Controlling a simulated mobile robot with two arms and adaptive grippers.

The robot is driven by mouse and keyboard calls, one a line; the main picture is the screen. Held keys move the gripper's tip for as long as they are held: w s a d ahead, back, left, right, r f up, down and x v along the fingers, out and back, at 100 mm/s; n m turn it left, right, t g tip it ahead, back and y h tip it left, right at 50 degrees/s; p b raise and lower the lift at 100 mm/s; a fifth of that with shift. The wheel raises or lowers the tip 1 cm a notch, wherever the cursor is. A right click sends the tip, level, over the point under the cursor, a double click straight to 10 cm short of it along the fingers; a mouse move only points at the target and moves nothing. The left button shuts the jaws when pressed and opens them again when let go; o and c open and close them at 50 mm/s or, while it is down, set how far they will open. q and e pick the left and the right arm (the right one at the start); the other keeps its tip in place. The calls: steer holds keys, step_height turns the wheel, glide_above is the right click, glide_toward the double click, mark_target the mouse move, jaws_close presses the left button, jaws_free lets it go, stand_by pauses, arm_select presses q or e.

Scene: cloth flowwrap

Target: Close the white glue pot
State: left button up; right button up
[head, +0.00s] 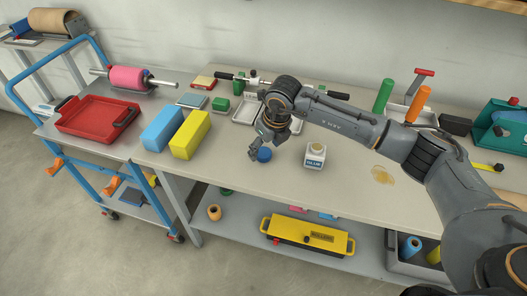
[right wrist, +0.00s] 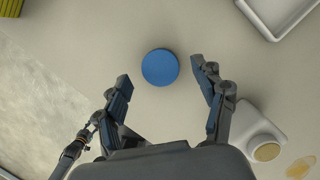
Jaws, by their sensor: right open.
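The white glue pot (head: 315,156) stands upright on the workbench with a blue-marked label on its front. It also shows in the right wrist view (right wrist: 250,135), where its round mouth is uncovered and looks tan inside. A round blue lid (head: 264,155) lies on the bench to the left of the pot, apart from it. In the right wrist view the lid (right wrist: 160,67) sits between and just beyond my right gripper's fingertips. My right gripper (head: 247,152) is open and empty above the bench beside the lid. My left gripper is not seen.
A blue block (head: 161,126) and a yellow block (head: 190,134) stand left of my right gripper. A white tray (head: 247,110) lies behind it. A yellowish stain (head: 382,175) marks the bench right of the pot. The front edge is close.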

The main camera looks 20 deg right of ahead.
steer(key=shift+x, duration=0.85)
steer(key=c, duration=0.8)
steer(key=shift+c, duration=0.2)
steer(key=shift+w+r, duration=0.1)
steer(key=shift+r, duration=0.5)
steer(key=s+a+r+b, duration=0.3)
steer(key=s+a+r, duration=0.6)
steer(key=r, duration=0.3)
steer(key=shift+s+a+b, duration=0.15)
steer(key=shift+a+b, duration=0.15)
steer(key=shift+a, duration=0.5)
